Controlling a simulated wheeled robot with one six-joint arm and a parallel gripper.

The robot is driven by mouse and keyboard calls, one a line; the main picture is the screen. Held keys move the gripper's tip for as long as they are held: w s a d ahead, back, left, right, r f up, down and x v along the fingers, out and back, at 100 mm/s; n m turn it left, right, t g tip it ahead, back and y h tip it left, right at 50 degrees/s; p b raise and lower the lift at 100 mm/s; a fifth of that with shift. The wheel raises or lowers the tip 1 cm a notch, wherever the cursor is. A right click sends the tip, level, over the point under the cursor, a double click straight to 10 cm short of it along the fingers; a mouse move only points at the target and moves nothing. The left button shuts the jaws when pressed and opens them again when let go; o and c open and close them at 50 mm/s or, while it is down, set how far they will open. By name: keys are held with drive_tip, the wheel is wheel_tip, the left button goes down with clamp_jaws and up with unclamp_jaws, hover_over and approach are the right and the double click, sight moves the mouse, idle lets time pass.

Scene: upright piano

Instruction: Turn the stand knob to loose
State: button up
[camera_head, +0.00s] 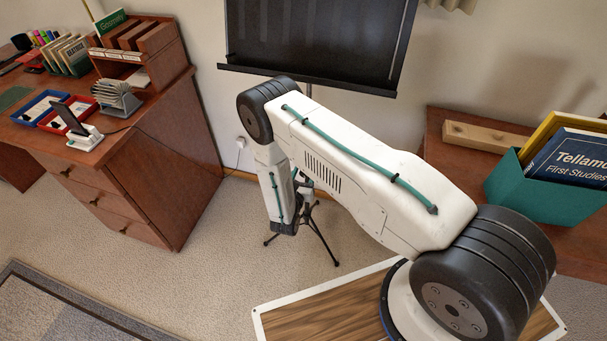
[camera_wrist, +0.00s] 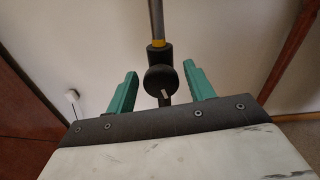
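The stand is a black music stand with a dark desk panel (camera_head: 315,45) at the top and a thin-legged tripod (camera_head: 327,240) on the carpet. In the wrist view its pole (camera_wrist: 156,22) runs down to a yellow band and a black collar. The dark round stand knob (camera_wrist: 160,81) with a pale mark sits just below the collar. My gripper (camera_wrist: 165,80) has two green fingers spread apart, one on each side of the knob, with a gap on both sides. In the head view the knob is hidden behind my arm.
A wooden desk (camera_head: 150,150) with trays and books stands at the left. A low wooden cabinet (camera_head: 440,135) at the right holds a teal book box (camera_head: 545,200). The wall is close behind the stand. Carpet is open in front of the desk.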

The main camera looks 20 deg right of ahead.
drive_tip(key=v, duration=0.7)
drive_tip(key=shift+s+a, duration=0.25)
drive_tip(key=shift+s, duration=0.05)
